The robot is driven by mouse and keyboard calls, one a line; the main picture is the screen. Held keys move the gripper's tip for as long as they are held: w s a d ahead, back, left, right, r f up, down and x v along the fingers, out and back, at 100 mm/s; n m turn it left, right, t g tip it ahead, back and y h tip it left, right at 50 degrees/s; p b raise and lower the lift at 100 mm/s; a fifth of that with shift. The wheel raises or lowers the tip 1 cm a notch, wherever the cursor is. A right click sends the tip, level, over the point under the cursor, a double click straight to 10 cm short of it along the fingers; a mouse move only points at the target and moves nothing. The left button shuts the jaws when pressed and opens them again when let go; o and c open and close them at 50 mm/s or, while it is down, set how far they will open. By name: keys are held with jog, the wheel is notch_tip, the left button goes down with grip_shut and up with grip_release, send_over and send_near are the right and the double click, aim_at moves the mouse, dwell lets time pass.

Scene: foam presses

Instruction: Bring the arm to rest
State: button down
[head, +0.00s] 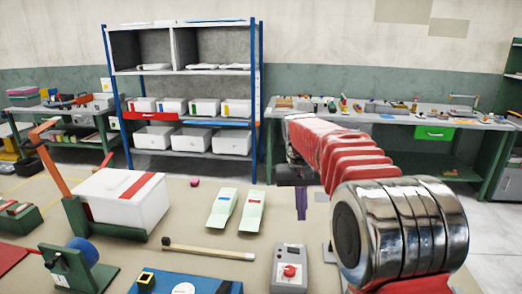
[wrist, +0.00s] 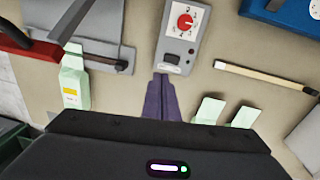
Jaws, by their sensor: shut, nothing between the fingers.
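My arm, with a red ribbed sleeve (head: 345,150) and a shiny metal joint (head: 400,230), reaches from the right front out over the beige worktop (head: 180,195). At its far end my gripper (head: 301,216) hangs pointing down, with a dark body and purple fingers. In the wrist view my gripper (wrist: 161,79) shows its two purple fingers together, with nothing held. Its tips appear beside the near edge of a grey control box (wrist: 182,38) with a red knob. Whether the tips touch the worktop I cannot tell.
The control box (head: 290,268), a wooden stick (head: 208,250) and two pale green packs (head: 235,209) lie left of the arm. A white box (head: 122,200) with a red stripe stands further left.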

jog(key=s+n+t+y, duration=0.1)
jog(key=s+t, duration=0.4)
jog(key=s, duration=2.8)
jog(key=shift+d+n+t, duration=0.2)
jog(key=shift+n+t, duration=0.1)
